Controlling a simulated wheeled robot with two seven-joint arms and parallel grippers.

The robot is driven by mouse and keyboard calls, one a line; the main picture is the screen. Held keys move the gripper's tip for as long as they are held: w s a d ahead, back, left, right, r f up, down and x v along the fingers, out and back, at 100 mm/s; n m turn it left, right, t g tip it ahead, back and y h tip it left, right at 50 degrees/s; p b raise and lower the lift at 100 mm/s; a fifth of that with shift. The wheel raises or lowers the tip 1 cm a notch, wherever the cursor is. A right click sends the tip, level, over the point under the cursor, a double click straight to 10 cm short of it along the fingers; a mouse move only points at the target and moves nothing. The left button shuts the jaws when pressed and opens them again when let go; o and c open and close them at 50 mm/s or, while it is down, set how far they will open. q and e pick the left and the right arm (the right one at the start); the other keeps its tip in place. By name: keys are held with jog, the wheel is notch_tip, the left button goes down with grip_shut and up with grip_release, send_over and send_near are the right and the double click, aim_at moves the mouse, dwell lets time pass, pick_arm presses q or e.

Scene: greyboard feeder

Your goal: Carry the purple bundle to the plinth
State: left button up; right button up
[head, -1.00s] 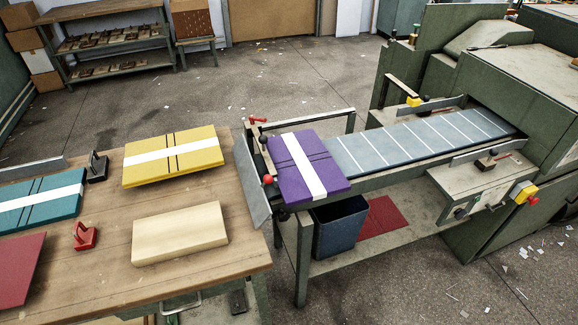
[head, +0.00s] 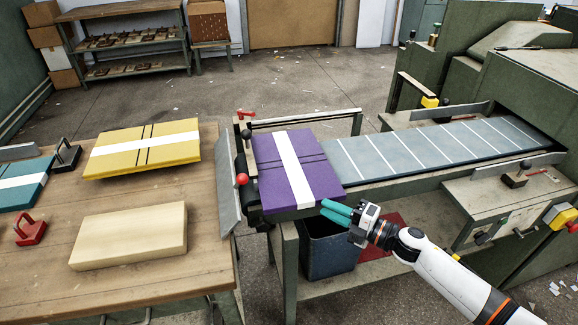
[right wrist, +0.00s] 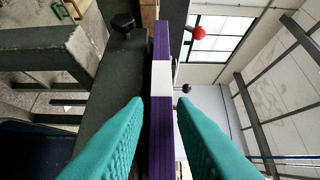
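The purple bundle (head: 262,183) lies flat on the near end of the feeder belt, with a white band across it. A pale wooden block (head: 130,237), which looks like the plinth, lies on the table and its top is bare. My right gripper (head: 328,208) is at the bundle's front right corner. In the right wrist view its two teal fingers (right wrist: 160,108) are apart, with the edge of the purple bundle (right wrist: 160,150) seen between them. Whether the fingers touch the bundle is not clear. My left gripper is not in view.
A yellow bundle (head: 120,158), a teal bundle (head: 38,168) and a red handled block (head: 30,231) are on the table. A tilted metal plate (head: 226,190) and red knobs stand between table and belt. A dark bin (head: 325,255) sits below the feeder.

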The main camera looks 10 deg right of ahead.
aim_at(319, 202)
jog(key=x, duration=0.6)
jog(key=shift+w+d, duration=0.1)
jog(key=shift+w, duration=0.05)
grip_shut()
jog(key=shift+r, duration=0.15)
